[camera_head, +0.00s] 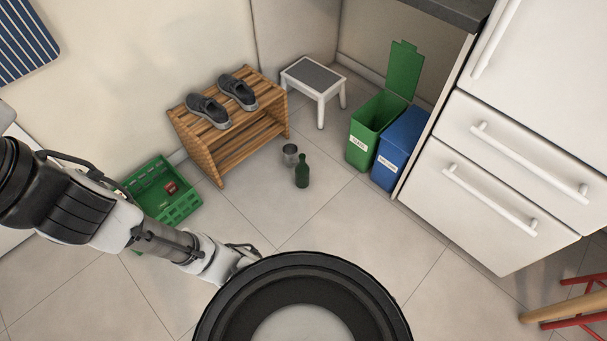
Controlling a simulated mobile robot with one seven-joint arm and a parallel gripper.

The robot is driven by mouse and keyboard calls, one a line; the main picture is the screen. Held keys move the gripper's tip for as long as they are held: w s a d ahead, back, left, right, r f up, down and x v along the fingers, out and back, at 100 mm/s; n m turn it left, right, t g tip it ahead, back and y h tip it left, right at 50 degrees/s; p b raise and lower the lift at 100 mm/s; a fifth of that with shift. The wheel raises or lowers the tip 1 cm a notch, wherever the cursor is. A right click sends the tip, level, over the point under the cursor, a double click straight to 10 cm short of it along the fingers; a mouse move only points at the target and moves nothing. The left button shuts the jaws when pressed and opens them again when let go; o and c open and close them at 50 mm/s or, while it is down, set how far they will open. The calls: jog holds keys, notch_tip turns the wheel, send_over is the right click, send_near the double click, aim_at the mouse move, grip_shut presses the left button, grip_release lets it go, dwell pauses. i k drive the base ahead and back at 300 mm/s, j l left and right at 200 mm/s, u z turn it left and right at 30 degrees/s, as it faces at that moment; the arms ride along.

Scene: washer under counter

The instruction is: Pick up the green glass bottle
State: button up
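The green glass bottle (302,174) stands upright on the tiled floor, near the middle of the view. A grey metal can (290,154) stands just behind it to the left, close to it. My arm reaches in from the left edge, and my gripper (246,250) is at its end, low and left of the bottle and well apart from it. The fingers are small and partly hidden by my round body part at the bottom, so their opening cannot be made out.
A wooden rack (230,130) with dark shoes (238,91) stands behind left. A green crate (163,193) lies beside my arm. A white stool (314,82), an open green bin (372,124) and a blue bin (399,150) stand behind. White drawers (500,180) flank the right. Floor around the bottle's front is clear.

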aim_at(302, 169)
jog(key=i+l+u, duration=0.4)
jog(key=i, duration=0.35)
jog(key=i+l+u, duration=0.45)
jog(key=i+l, duration=0.15)
jog(key=i, duration=0.1)
